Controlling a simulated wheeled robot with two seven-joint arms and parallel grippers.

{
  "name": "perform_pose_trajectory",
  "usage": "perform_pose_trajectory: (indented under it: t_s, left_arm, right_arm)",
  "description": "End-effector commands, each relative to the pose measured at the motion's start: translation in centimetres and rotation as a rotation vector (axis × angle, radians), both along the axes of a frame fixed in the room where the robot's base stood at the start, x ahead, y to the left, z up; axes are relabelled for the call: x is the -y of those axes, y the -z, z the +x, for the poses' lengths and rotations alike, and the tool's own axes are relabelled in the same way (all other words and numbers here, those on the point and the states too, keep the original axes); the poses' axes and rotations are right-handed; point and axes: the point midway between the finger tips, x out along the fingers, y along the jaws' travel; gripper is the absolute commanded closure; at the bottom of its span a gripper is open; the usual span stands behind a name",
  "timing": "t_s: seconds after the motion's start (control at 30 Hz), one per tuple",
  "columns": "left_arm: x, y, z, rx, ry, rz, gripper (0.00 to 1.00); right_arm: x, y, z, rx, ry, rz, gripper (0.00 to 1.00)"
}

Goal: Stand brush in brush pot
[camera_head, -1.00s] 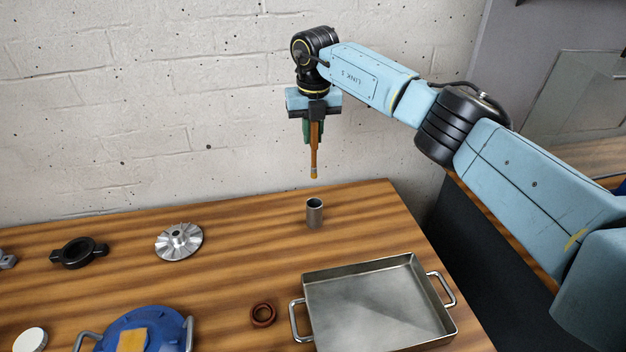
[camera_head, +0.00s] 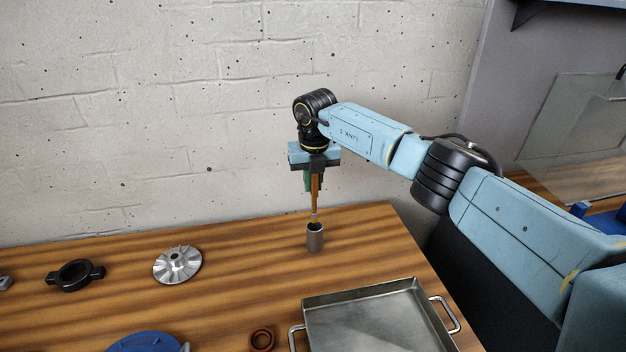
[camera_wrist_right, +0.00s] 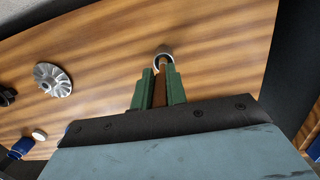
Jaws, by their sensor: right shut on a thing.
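The brush (camera_head: 315,198) has a wooden brown handle and hangs upright with its lower end down. My right gripper (camera_head: 314,184) is shut on its upper part, with green fingers on either side. The brush pot (camera_head: 315,240) is a small grey metal cylinder standing on the table. The brush's lower end is at the pot's mouth; I cannot tell how far inside it is. In the right wrist view the brush (camera_wrist_right: 160,88) runs between the green fingers toward the round pot rim (camera_wrist_right: 163,50). My left gripper is not in view.
A metal tray (camera_head: 385,294) with handles stands in front of the pot. A brown ring (camera_head: 262,339) lies left of it. A finned rotor (camera_head: 178,264), a black two-eared ring (camera_head: 75,275) and a blue object (camera_head: 146,343) are farther left. The wall is behind.

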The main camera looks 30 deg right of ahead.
Motion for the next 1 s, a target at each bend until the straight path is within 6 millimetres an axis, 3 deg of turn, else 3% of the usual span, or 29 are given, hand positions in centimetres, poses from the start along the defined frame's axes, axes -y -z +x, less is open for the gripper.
perform_pose_trajectory:
  t_s: [0.27, 0.3, 0.47, 0.77, 1.0]
  left_arm:
    - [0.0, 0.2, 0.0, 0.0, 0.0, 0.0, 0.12]
    - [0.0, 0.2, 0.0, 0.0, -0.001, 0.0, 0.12]
    - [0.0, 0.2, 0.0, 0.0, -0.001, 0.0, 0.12]
    - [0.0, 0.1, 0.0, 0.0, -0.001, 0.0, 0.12]
    - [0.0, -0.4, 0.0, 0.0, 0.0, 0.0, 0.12]
  right_arm:
    - [0.0, 0.6, 0.0, 0.001, 0.0, 0.001, 1.0]
    - [0.0, 0.6, 0.0, 0.0, 0.0, 0.001, 0.83]
    - [0.0, 0.6, 0.0, 0.0, 0.0, 0.001, 0.64]
    - [0.0, 0.4, 0.0, 0.001, -0.001, 0.001, 0.64]
    - [-0.1, -3.1, -0.1, 0.006, -0.002, -0.001, 0.64]
